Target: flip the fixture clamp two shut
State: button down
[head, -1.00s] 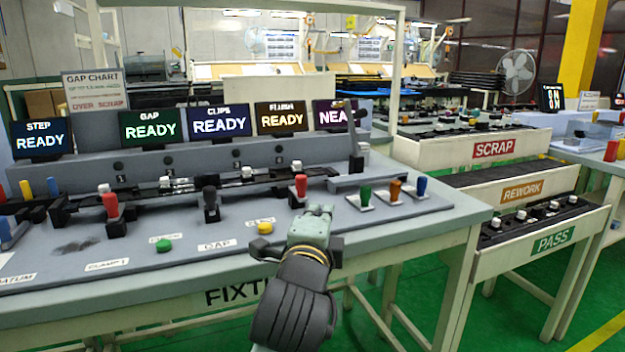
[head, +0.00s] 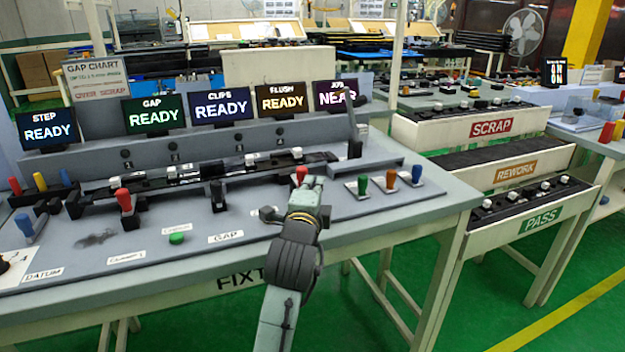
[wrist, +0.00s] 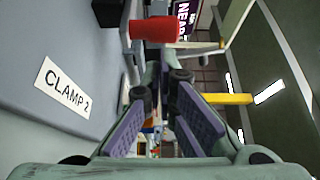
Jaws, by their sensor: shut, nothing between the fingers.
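The clamp two handle (head: 300,172) is a red-capped lever on the fixture table, partly hidden behind my gripper in the head view. In the wrist view its red cap (wrist: 152,28) shows at the top, just beyond and left of my fingertips. The "CLAMP 2" label (wrist: 62,88) lies on the grey table top at the left of the wrist view. My gripper (head: 312,184) is shut and empty, right in front of the red handle. It also shows in the wrist view (wrist: 165,75). Whether it touches the handle I cannot tell.
Clamp one's red handle (head: 123,200) and a black lever (head: 218,192) stand to the left. A raised black rail (head: 230,168) runs behind. The table front is mostly clear.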

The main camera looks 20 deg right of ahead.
aim_at(305, 175)
jog(key=shift+w, duration=0.25)
jog(key=w, duration=0.4)
jog(key=shift+w+a+b, duration=0.15)
jog(key=shift+w+b, duration=0.15)
jog(key=shift+s, duration=0.1)
